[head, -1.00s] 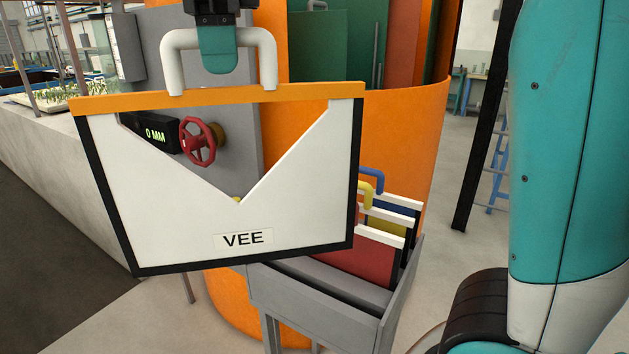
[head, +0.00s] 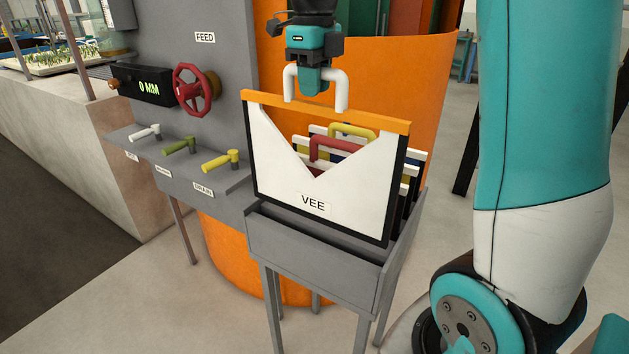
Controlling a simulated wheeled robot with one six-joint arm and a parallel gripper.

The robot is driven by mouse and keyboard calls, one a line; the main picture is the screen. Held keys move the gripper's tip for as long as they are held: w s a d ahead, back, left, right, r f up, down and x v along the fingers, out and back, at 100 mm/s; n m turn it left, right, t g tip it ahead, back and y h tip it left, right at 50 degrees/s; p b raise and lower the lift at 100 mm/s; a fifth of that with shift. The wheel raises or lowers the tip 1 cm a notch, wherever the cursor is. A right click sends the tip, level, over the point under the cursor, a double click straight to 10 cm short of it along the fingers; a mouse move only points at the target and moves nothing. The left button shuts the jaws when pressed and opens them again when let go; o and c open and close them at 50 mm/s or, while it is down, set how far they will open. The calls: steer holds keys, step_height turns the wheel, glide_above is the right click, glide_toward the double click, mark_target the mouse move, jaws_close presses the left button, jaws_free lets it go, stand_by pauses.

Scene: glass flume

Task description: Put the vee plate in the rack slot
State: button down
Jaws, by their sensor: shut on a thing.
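The vee plate (head: 276,174) is white with a V-shaped cutout, an orange top bar, a black edge and a VEE label. My gripper (head: 315,88) is shut on its white handle (head: 341,92). The plate hangs upright, slightly tilted in the picture, over the front part of the grey rack (head: 310,250). Its lower edge overlaps the rack's opening; I cannot tell whether it is inside a slot. Other plates with red (head: 329,143) and yellow (head: 352,130) handles stand in the rack behind it, partly hidden by it.
Left of the rack is a grey panel with a red handwheel (head: 194,90), a 0 MM display (head: 147,87) and several levers, one yellow (head: 222,160). An orange curved wall (head: 420,95) stands behind the rack. Floor in front is clear.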

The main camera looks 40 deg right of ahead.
mark_target(314, 154)
step_height(314, 154, down, 17)
stand_by(0.5)
steer(key=c, duration=1)
jaws_free()
steer(key=shift+f, duration=0.15)
